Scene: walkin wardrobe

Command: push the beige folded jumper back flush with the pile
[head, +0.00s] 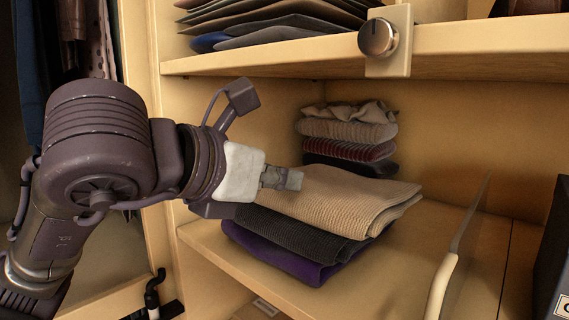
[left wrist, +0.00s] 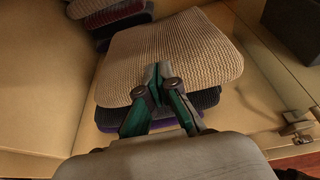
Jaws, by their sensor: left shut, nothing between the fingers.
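The beige folded jumper (head: 345,203) lies on top of the front pile on the shelf, over a dark grey folded jumper (head: 300,238) and a purple one (head: 275,262). Its right end reaches past the dark ones. My left gripper (head: 291,179) is shut and empty, at the left part of the beige jumper. In the left wrist view the fingertips (left wrist: 160,70) overlap the ribbed beige knit (left wrist: 200,50), with dark and purple layers showing below. I cannot tell whether the fingertips touch the knit. My right gripper is out of view.
A second pile of folded knits (head: 347,131) stands behind. A thin upright divider (head: 466,235) stands to the right, with bare shelf (head: 410,250) between. A shelf above (head: 280,66) holds folded clothes and carries a round knob (head: 378,38). A dark box (head: 555,250) is far right.

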